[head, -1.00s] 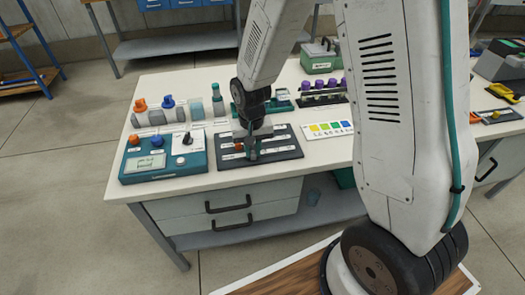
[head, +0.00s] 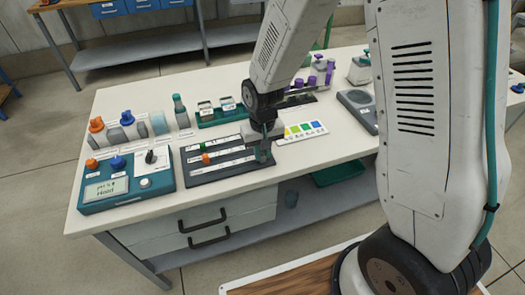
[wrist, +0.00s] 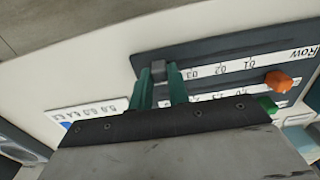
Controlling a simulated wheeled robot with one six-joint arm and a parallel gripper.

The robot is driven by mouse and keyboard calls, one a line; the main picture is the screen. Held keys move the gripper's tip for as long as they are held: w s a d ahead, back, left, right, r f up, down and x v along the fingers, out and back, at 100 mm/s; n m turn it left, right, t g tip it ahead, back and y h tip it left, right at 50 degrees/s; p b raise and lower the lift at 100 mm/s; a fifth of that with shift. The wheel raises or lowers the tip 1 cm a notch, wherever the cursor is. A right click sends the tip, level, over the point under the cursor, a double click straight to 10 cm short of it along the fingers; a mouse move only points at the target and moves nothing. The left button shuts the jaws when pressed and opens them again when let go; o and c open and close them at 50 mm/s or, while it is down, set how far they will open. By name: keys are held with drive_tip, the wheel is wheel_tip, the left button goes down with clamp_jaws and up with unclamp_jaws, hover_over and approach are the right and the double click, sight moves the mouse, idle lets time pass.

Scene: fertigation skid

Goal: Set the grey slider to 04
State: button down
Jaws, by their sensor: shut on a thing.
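A dark slider panel (head: 225,176) lies on the bench, with several white scale strips. In the wrist view, the grey slider (wrist: 158,68) sits between the two teal fingers of my gripper (wrist: 160,75), which is shut on it. It stands left of the 03 mark on the strip labelled Row; the label beside the slider is hidden by a finger. In the head view, my gripper (head: 265,156) is at the panel's right end and hides the grey slider. An orange slider (wrist: 283,82) and a green slider (wrist: 267,104) are to the right in the wrist view.
A teal control box (head: 124,182) with a display stands left of the panel. A colour chart card (head: 301,132) lies close to its right. A green tray (head: 220,114) and several bottles stand behind. The bench front edge is close to the panel.

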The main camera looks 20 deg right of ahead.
sight(264, 154)
drive_tip(key=c, duration=1.3)
unclamp_jaws()
drive_tip(key=shift+d, duration=0.35)
drive_tip(key=shift+a, duration=0.2)
drive_tip(key=shift+r, duration=0.3)
wheel_tip(264, 154, up, 7)
drive_tip(key=shift+r, duration=0.15)
drive_tip(key=shift+t, duration=0.7)
drive_tip(key=s+d+r, duration=0.3)
drive_tip(key=s+r, duration=0.3)
drive_tip(key=s, duration=0.2)
drive_tip(key=s+d+r, duration=0.3)
drive_tip(key=s+r, duration=0.3)
drive_tip(key=s, duration=0.2)
drive_tip(key=s+d+r, duration=0.3)
drive_tip(key=s+r, duration=0.3)
drive_tip(key=s, duration=0.1)
drive_tip(key=shift+s+d+r, duration=0.15)
drive_tip(key=shift+s+r, duration=0.15)
drive_tip(key=shift+s, duration=0.1)
